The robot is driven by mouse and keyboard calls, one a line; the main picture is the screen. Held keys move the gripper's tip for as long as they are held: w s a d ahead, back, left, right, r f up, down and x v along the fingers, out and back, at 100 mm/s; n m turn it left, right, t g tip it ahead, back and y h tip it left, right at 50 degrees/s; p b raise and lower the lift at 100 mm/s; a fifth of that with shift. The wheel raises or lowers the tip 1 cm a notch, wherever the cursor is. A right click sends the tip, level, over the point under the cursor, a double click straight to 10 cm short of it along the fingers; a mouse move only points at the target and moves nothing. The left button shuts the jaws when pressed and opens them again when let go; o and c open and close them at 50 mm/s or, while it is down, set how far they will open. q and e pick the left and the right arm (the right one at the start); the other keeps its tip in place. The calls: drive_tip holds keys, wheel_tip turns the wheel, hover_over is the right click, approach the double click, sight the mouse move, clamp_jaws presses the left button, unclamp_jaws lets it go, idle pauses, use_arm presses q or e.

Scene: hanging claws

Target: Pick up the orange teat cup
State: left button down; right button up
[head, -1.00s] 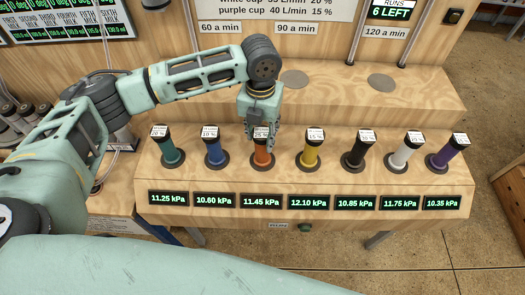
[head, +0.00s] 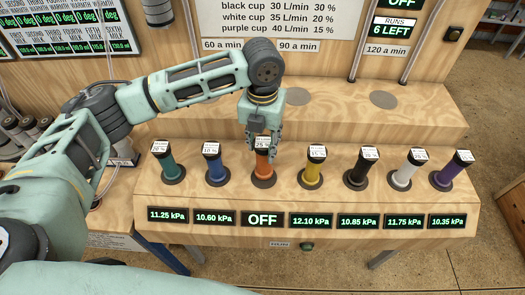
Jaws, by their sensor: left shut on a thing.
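The orange teat cup (head: 263,163) stands third from the left in a row of coloured cups on the wooden bench. It has a dark top and a white label. My left gripper (head: 263,150) comes down from above and is shut on the upper part of the orange cup. The cup is upright and close over its dark round base (head: 263,180); I cannot tell whether it is clear of it. The display (head: 262,219) below it reads OFF. My right gripper is not in view.
The blue cup (head: 212,160) and yellow cup (head: 313,167) stand close on either side. Teal, black, white and purple cups complete the row. Behind is a raised wooden shelf with grey round discs (head: 383,99) and a signboard (head: 285,20).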

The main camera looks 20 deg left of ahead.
use_arm(q)
drive_tip(key=w+d+r+b, duration=0.4)
drive_tip(key=w+d+r, duration=0.2)
drive_tip(key=w+r, duration=0.2)
drive_tip(key=shift+w+d, duration=0.15)
drive_tip(key=shift+w, duration=0.85)
drive_tip(key=shift+r, duration=0.1)
